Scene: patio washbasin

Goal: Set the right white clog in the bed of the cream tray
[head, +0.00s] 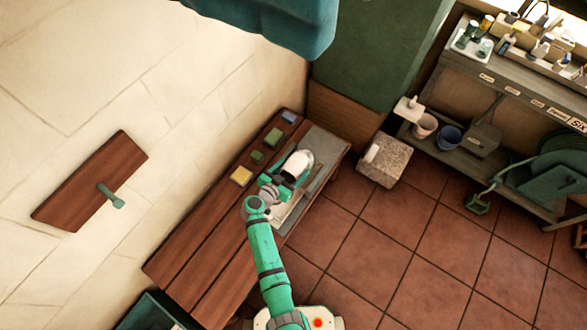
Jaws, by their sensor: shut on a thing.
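A white clog (296,165) shows at the right end of the wooden bench in the head view. My gripper (282,182) is at its lower left end and is shut on it. The gripper and wrist cover part of the clog. A pale cream tray (287,214) shows just below the gripper, partly hidden by my arm. I cannot tell whether the clog touches anything below it. A second clog cannot be made out.
Small yellow (241,175) and green (273,136) blocks lie along the bench's back. A grey slab (326,146) covers its right end. A stone block (385,161) stands on the tiles to the right, near a cluttered shelf (480,90). The tiled floor in front is clear.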

